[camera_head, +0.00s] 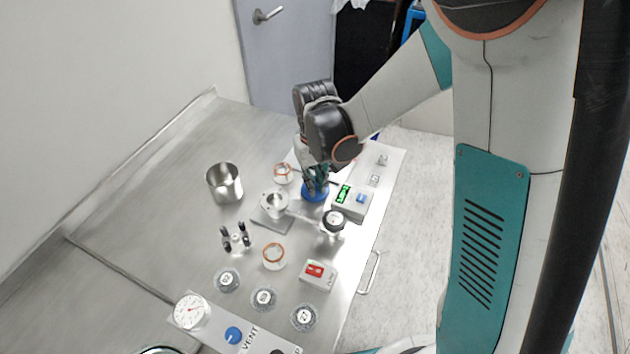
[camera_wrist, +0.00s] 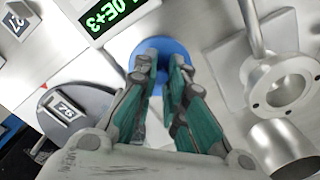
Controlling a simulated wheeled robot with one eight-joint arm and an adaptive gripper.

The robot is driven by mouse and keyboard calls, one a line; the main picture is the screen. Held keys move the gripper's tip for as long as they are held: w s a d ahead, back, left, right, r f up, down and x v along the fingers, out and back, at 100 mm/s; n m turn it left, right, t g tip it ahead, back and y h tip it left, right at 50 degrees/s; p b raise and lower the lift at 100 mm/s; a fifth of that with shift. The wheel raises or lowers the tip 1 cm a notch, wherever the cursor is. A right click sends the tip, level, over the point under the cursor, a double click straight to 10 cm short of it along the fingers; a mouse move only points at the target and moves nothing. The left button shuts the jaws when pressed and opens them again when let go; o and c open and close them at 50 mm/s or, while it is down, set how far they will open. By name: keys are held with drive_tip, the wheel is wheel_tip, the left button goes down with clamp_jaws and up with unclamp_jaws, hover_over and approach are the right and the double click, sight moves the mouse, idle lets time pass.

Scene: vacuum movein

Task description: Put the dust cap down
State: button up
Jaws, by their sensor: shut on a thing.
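The dust cap is a round blue disc (camera_head: 312,196), near the back of the metal bench in the head view. It also shows in the wrist view (camera_wrist: 180,48), partly hidden by my fingers. My gripper (camera_head: 316,178) points down over it, with its teal fingers close together and shut on the cap; the fingertips also show in the wrist view (camera_wrist: 163,60). The cap is at or just above the bench surface; I cannot tell whether it touches.
A gauge controller with green digits (camera_head: 343,193) stands close to the right of the cap. A flanged metal chamber (camera_head: 274,203) is to its left, and a gauge (camera_head: 334,219) is in front. A steel beaker (camera_head: 224,183) stands farther left. The bench's left side is mostly clear.

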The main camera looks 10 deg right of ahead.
drive_tip(key=o, duration=0.7)
drive_tip(key=shift+f, duration=0.1)
wheel_tip(320, 180, up, 12)
drive_tip(key=p, duration=0.4)
drive_tip(key=shift+s+d+r+m+t, duration=0.35)
drive_tip(key=shift+s+d+r+t, duration=0.85)
drive_tip(key=shift+s+d+r, duration=1.1)
drive_tip(key=shift+s+d+r+m+t, duration=0.4)
drive_tip(key=shift+s+d+r+t, duration=0.95)
drive_tip(key=shift+s, duration=1.8)
drive_tip(key=shift+s+d+r+m+t, duration=0.35)
drive_tip(key=shift+s+d+r+t, duration=0.7)
drive_tip(key=shift+s+d+r, duration=1.3)
drive_tip(key=shift+s+a+f, duration=0.3)
drive_tip(key=shift+s+a, duration=0.1)
drive_tip(key=shift+a, duration=0.15)
